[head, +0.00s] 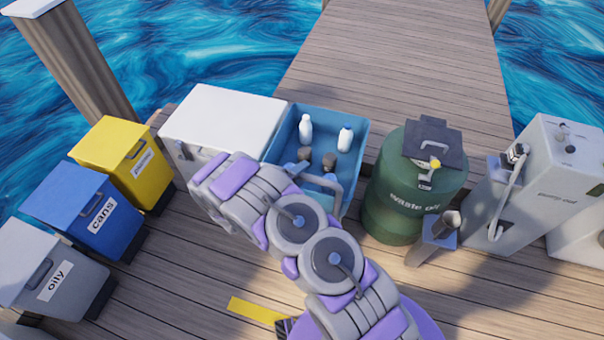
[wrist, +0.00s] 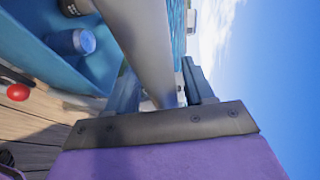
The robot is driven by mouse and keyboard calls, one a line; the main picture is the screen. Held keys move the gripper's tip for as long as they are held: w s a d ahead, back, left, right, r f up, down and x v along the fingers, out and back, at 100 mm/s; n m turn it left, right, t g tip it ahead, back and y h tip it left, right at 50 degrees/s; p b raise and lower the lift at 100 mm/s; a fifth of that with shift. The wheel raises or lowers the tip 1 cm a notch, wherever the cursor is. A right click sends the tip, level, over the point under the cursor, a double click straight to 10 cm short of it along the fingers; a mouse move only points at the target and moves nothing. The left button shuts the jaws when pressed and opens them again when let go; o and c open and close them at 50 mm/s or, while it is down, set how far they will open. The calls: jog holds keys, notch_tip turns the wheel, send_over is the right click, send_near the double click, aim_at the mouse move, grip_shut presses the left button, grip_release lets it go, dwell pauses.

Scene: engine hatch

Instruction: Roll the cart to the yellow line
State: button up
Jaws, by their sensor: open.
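The cart (head: 363,133) is a blue open-topped tray holding two white bottles and some dark cans. Its grey bar handle (head: 318,181) is on the side near me, partly behind my arm. In the wrist view the grey bar (wrist: 145,40) runs between the two fingers of my gripper (wrist: 162,82). The fingers are open on either side of the bar; whether they touch it cannot be told. The yellow line (head: 257,311) is a short strip on the planks at the bottom, left of my arm's base.
A white box (head: 225,115) stands left of the cart, with yellow (head: 125,155), blue (head: 82,208) and grey (head: 40,265) bins beyond. A green waste oil drum (head: 410,200) and grey pump-out unit (head: 540,185) stand right. Water borders the wooden dock. Planks around the line look clear.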

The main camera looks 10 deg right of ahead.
jog(key=shift+w+d, duration=0.15)
jog(key=shift+d, duration=0.1)
jog(key=shift+f, duration=0.1)
grip_shut()
dwell(0.3)
